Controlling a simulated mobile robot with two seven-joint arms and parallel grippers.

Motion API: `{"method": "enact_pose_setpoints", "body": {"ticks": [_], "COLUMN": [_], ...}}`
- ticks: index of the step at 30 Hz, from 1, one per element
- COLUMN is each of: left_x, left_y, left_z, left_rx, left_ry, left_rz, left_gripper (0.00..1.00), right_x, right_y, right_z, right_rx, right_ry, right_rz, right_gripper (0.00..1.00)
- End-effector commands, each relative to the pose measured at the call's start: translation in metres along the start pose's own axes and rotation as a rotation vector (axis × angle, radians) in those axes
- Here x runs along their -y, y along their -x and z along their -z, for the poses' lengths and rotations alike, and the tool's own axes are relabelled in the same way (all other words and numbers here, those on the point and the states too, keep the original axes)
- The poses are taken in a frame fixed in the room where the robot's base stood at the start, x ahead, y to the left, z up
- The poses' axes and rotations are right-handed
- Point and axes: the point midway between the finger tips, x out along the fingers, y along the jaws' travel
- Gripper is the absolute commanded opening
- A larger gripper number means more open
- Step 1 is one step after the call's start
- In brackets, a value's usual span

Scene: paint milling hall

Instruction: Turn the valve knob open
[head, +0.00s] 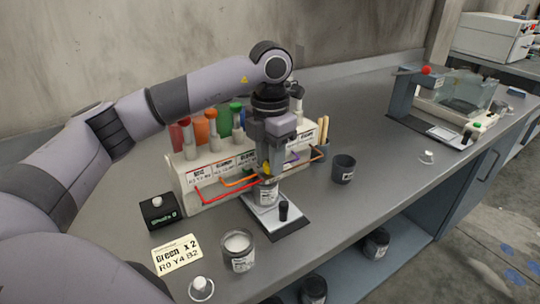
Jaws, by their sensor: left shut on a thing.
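A white dispenser rack (196,193) holds upright coloured bottles and has several thin coloured outlet pipes at its front. My left gripper (268,168) reaches down from above in front of the rack and is shut. A small yellow piece, seemingly a valve knob (267,169), shows at its fingertips; the fingers hide most of it and its turn angle cannot be told. Just below the fingertips a jar with a pale label (267,195) stands on a scale (286,231); its top is partly hidden. My right gripper is not in view.
A jar of white material (238,250), a recipe card (177,256) and a small black box (160,211) are at the front left. A dark cup (343,169) stands right of the rack.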

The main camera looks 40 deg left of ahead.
Motion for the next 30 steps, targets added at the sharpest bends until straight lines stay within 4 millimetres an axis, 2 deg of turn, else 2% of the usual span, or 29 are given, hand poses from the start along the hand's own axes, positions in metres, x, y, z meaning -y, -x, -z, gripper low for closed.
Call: {"method": "enact_pose_setpoints", "body": {"ticks": [9,22,23,25,30], "left_x": [-0.0006,-0.0007,-0.0007,-0.0007,-0.0005], "left_y": [0.0014,0.0014,0.0014,0.0014,0.0008], "left_z": [-0.0003,-0.0005,-0.0005,-0.0005,-0.0003], "left_rx": [0.003,0.004,0.004,0.004,0.002], "left_ry": [0.084,0.093,0.093,0.093,0.091], "left_rz": [-0.001,-0.001,-0.001,0.000,0.000], "left_gripper": [0.01,0.01,0.34,0.57,0.57], "right_x": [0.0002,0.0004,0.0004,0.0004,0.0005], "right_y": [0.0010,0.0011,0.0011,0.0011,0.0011], "right_z": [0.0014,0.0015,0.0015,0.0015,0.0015], "right_rx": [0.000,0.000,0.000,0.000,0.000], "right_ry": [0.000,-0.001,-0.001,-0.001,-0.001], "right_rz": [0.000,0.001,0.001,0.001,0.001], "right_gripper": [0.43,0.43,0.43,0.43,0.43]}}
